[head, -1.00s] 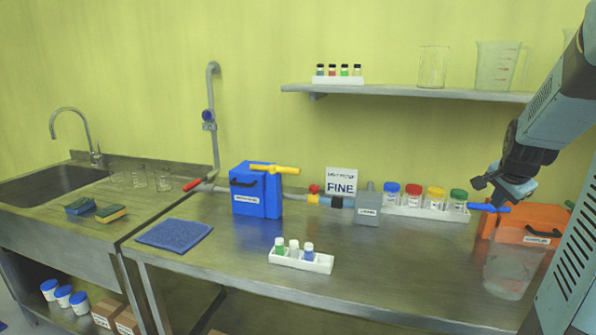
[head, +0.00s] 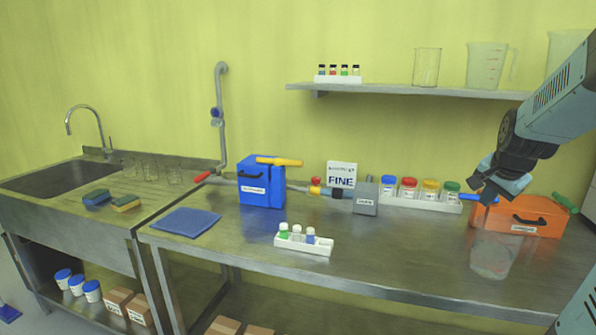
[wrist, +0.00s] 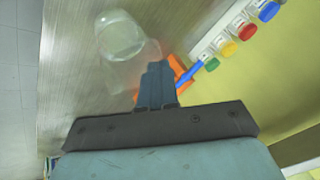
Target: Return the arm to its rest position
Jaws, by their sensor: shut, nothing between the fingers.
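My gripper (head: 487,196) is at the right of the head view, above the bench and in front of the orange box (head: 518,217). Its fingers are shut and empty. In the wrist view the closed fingers (wrist: 157,85) point toward the orange box (wrist: 178,75) and its blue handle (wrist: 190,74). In the head view the blue handle (head: 480,198) shows right behind the fingertips. I cannot tell whether they touch it. My arm reaches in from the right edge.
A clear glass vessel (head: 492,260) stands on the bench below my gripper. A rack of jars with coloured lids (head: 420,204) is to its left. A shelf (head: 400,91) with a beaker and jugs hangs above.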

